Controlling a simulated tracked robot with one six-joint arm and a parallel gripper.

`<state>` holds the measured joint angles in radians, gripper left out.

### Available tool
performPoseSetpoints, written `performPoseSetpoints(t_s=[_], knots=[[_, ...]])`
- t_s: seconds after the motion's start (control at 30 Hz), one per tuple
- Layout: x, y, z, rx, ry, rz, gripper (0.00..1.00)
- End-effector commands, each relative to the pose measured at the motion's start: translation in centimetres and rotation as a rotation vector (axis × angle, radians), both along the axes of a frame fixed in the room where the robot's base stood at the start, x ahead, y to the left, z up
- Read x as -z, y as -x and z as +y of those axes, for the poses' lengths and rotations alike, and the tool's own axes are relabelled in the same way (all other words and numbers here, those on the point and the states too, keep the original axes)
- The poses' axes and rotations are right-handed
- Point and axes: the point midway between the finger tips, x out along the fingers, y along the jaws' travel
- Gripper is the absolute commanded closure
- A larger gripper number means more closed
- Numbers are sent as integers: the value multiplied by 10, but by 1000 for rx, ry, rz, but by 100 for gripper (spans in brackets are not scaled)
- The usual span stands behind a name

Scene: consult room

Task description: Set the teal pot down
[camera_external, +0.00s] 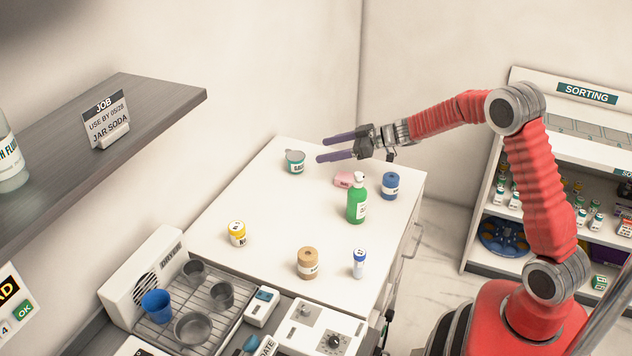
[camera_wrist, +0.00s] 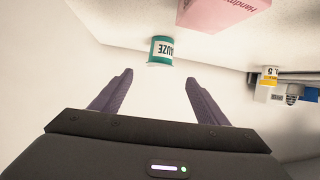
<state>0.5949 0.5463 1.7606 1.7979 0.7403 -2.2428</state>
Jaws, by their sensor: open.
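The teal pot (camera_external: 295,161) stands upright near the back left edge of the white table (camera_external: 270,215). It has a grey lid and a white label. In the wrist view the teal pot (camera_wrist: 160,51) appears upside down, its label reading "GAUZE", just beyond the fingertips and apart from them. My gripper (camera_external: 319,149) is open and empty, with its purple fingers pointing left towards the pot. The two fingers also show in the wrist view (camera_wrist: 160,78), with a clear gap between them.
A pink box (camera_external: 343,180), green bottle (camera_external: 357,203) and blue pot (camera_external: 390,186) stand below my gripper. A yellow pot (camera_external: 237,234), tan pot (camera_external: 308,263) and small white-and-blue bottle (camera_external: 359,263) are nearer the front. The table's middle is clear. A drying rack (camera_external: 205,320) adjoins it.

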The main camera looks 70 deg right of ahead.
Motion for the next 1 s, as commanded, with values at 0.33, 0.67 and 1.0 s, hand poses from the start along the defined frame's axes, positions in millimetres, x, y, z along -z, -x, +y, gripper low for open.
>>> performPoseSetpoints(t_s=[0.33, 0.67, 1.0], knots=[[-29, 14, 54, -74, -40, 45, 32], [-75, 74, 167, -207, -111, 207, 32], [-97, 161, 250, -253, -122, 406, 32]])
